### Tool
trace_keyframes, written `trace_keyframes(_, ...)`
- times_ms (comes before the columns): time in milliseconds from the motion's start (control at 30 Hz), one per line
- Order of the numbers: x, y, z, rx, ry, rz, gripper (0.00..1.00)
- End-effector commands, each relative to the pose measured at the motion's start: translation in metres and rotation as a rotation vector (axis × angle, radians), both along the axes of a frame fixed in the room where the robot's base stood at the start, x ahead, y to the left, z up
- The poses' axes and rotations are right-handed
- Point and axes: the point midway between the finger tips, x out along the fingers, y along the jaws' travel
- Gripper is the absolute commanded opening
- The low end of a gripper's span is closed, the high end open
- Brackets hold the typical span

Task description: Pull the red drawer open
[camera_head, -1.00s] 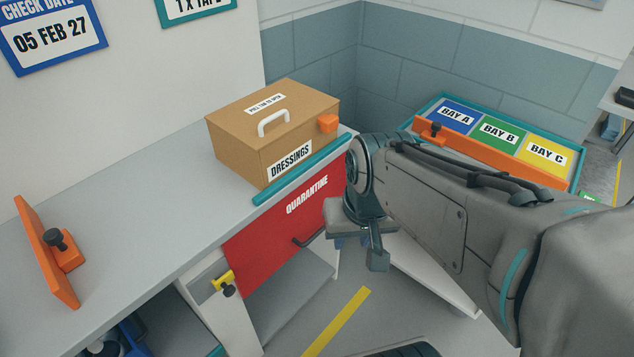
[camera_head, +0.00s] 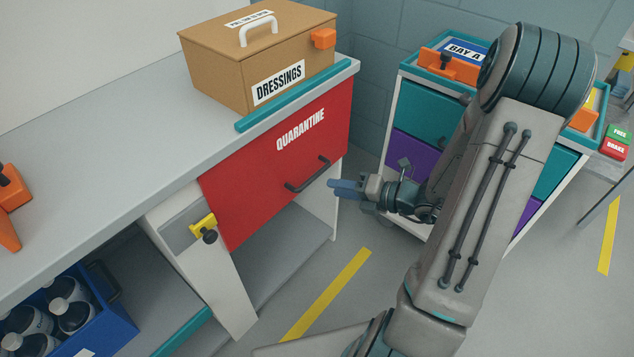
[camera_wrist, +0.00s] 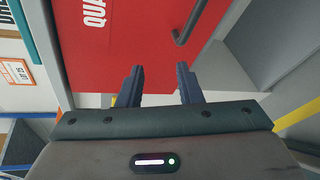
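The red drawer (camera_head: 245,190), marked QUARANTINE, sits under the worktop and looks closed, its front flush with the unit. Its dark bar handle (camera_head: 307,175) is near the lower right of the front. In the wrist view the red front (camera_wrist: 140,35) fills the upper middle, and the handle (camera_wrist: 188,25) is up and to the right. My gripper (camera_head: 335,188) is just right of the handle, pointing left toward it and apart from it. In the wrist view my gripper's two fingers (camera_wrist: 160,84) are spread with nothing between them.
A yellow latch with a black knob (camera_head: 205,228) is on the white post left of the drawer. A cardboard DRESSINGS box (camera_head: 215,75) stands on the worktop (camera_head: 90,160). A teal and purple drawer cart (camera_head: 425,110) stands behind my arm. Floor before the drawer is clear.

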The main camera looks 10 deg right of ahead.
Motion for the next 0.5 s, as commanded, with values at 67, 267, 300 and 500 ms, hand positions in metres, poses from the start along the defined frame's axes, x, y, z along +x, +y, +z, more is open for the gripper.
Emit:
trace_keyframes(67,0.008,-0.021,-0.026,0.121,0.077,-0.138,0.32)
trace_keyframes(267,0.018,-0.048,-0.047,0.279,0.165,-0.314,0.32)
trace_keyframes(300,0.02,-0.049,-0.048,0.291,0.171,-0.326,0.32)
trace_keyframes(500,0.039,-0.035,-0.054,0.297,0.174,-0.33,0.32)
